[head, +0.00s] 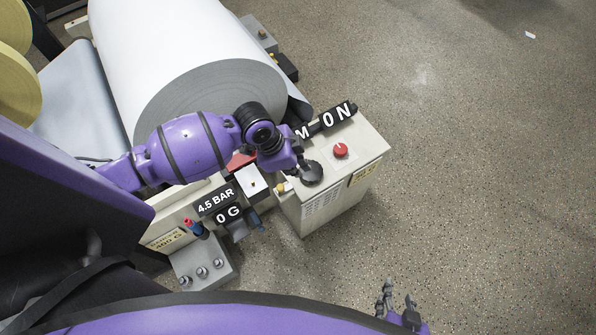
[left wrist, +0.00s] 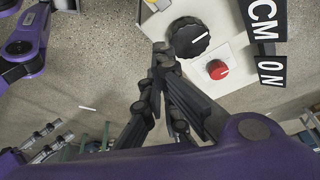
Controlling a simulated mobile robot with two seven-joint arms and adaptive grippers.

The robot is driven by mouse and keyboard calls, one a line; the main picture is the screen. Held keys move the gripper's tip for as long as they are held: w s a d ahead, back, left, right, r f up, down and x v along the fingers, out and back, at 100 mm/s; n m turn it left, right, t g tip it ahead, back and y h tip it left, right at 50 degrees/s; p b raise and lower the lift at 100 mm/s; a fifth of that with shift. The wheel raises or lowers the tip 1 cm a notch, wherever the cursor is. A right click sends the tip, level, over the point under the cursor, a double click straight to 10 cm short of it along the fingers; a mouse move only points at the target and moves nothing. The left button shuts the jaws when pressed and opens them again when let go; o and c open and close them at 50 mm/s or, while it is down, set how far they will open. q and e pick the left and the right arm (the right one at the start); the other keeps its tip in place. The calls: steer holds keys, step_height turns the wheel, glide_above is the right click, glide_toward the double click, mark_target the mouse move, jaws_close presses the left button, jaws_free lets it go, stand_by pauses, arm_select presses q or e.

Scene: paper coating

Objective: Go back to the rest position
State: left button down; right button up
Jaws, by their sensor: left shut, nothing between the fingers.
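My left gripper (left wrist: 163,62) is shut and empty in the left wrist view, its fingertips together beside the black knob (left wrist: 188,37). In the head view my purple left arm reaches in from the left, over the machine, and its wrist largely hides the left gripper (head: 292,165) near the control box (head: 333,200). I cannot tell whether the fingers touch the knob, which also shows in the head view (head: 312,173). My right gripper (head: 398,304) shows at the bottom of the head view, its fingers apart with nothing seen between them, over the floor.
A large white paper roll (head: 185,50) lies behind my left arm. The control box carries a red knob (head: 340,150) and an ON label (head: 338,114). A pressure label (head: 216,201) and a grey block (head: 203,268) stand lower left.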

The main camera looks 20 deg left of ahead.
steer(key=shift+w+r, duration=0.15)
steer(key=shift+w, duration=0.15)
arm_select(q)
steer(key=w+d+r+n+t+h, duration=0.1)
steer(key=w+d+r+n+t, duration=0.25)
steer(key=w+t, duration=0.25)
steer(key=s+a+f+n+y+p, duration=0.1)
steer(key=s+a+f+n+y, duration=0.1)
steer(key=s, duration=1.1)
steer(key=s+a+f+n+t+y+p, duration=0.1)
steer(key=s+a+f+n, duration=0.3)
steer(key=s, duration=0.9)
steer(key=a+n+y+p, duration=0.1)
steer(key=a+n, duration=0.1)
steer(key=n, duration=0.1)
steer(key=shift+s+a, duration=0.25)
steer(key=shift+a, duration=0.1)
arm_select(e)
steer(key=r, duration=0.2)
steer(key=shift+w+a+r, duration=0.25)
steer(key=shift+a+r, duration=0.05)
steer(key=shift+a, duration=0.1)
steer(key=shift+w+a+r, duration=0.15)
steer(key=shift+w+r, duration=0.05)
steer(key=shift+w, duration=0.3)
arm_select(q)
steer(key=shift+w, duration=0.1)
